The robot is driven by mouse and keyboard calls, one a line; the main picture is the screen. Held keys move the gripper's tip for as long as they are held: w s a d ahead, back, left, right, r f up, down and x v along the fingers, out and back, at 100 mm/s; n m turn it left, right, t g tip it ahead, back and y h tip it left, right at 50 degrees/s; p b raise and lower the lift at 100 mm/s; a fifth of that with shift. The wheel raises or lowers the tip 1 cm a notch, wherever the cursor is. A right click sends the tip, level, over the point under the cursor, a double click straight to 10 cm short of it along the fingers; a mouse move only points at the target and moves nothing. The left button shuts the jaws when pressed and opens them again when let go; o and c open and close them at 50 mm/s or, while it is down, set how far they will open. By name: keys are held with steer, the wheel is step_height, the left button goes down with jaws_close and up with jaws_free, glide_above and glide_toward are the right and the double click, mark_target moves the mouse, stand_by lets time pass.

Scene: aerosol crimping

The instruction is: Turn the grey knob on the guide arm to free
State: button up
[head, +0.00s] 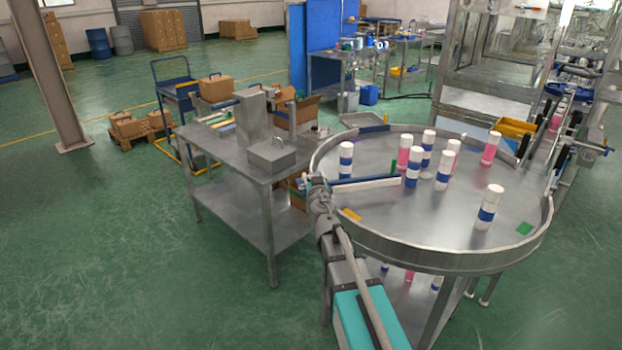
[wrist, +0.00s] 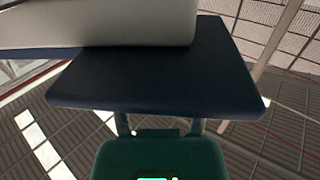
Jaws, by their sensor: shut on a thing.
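The guide arm (head: 368,183) is a bar with a blue and a white strip, reaching across the left part of the round steel table (head: 430,259). In the wrist view, a broad dark blue slab (wrist: 155,85) and a pale bar (wrist: 110,25) fill the upper part. My gripper (head: 319,188) is at the left end of the guide arm, by the table's rim, shut on the grey knob. The knob itself is hidden at the jaws, and its setting cannot be read. A dark green part (wrist: 160,158) shows at the wrist view's bottom edge.
Several white-capped cans stand on the round table, a blue-banded one (head: 346,160) close to the guide arm. A steel side table (head: 215,145) with a grey box (head: 271,155) is just left of my gripper. Green floor is open at the lower left.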

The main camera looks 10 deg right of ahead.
steer(key=shift+w+n+y, duration=0.15)
steer(key=shift+n+y, duration=0.95)
steer(key=shift+y, duration=0.6)
steer(key=shift+n+y, duration=0.3)
steer(key=shift+y, duration=0.2)
steer(key=o, duration=1.1)
steer(key=shift+o, duration=0.2)
steer(key=s+d, duration=0.1)
steer(key=s, duration=0.6)
steer(key=shift+s+d, duration=0.15)
steer(key=shift+s, duration=0.1)
steer(key=shift+s, duration=0.1)
